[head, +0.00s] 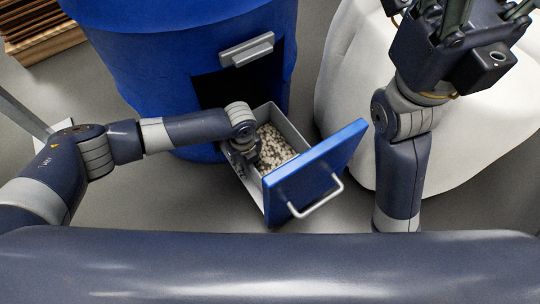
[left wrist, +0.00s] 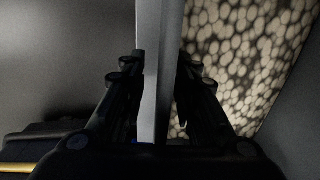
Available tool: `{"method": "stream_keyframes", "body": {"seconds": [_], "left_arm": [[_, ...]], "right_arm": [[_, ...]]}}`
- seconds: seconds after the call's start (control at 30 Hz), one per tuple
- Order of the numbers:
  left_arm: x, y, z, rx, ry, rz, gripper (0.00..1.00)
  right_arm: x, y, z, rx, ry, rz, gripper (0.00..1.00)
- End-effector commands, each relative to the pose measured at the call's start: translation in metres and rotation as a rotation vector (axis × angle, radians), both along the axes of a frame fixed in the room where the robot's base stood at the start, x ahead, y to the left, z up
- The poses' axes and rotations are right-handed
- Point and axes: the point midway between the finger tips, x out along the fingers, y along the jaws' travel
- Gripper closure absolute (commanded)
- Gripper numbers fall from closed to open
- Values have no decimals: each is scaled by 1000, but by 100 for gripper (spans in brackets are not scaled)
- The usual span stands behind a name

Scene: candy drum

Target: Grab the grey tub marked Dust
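A grey tub (head: 283,118) with a blue front panel (head: 316,172) and a light handle (head: 316,197) sticks out of the blue drum (head: 192,50). Pale and dark round pieces (head: 274,148) fill it. No Dust lettering is readable. My left gripper (head: 243,160) is at the tub's left wall. In the left wrist view, the fingers (left wrist: 157,85) lie close against both sides of the grey wall (left wrist: 157,30), with the pieces (left wrist: 245,60) to the right. It looks shut on that wall. My right gripper (head: 480,12) is raised at the top right, empty, its fingers spread and tips partly cut off.
A grey handle (head: 247,50) sits on the drum above the dark drawer opening (head: 222,88). A large white rounded sack-like object (head: 345,80) stands right of the drum. Wooden boards (head: 40,30) lie at the top left. Grey floor is clear around the tub.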

Motion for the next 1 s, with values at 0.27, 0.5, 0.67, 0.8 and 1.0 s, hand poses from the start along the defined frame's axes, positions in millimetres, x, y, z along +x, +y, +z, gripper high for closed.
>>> {"method": "stream_keyframes", "body": {"seconds": [0.27, 0.5, 0.67, 0.8, 1.0], "left_arm": [[0, 0, -3, -1, 0, 0, 72], [0, 0, -3, -1, 0, 0, 100], [1, -2, -1, -5, -3, 0, 100], [1, -2, -1, -4, -3, 0, 100], [1, -2, 2, -4, -3, 0, 100]], "right_arm": [[-1, 0, 2, -1, -9, 0, 39], [-1, 0, 2, -1, -9, 0, 39], [-1, 0, 2, -1, -9, 0, 39], [-1, 0, 2, -1, -8, 1, 39], [-2, 0, 4, 1, -9, 1, 39]]}}
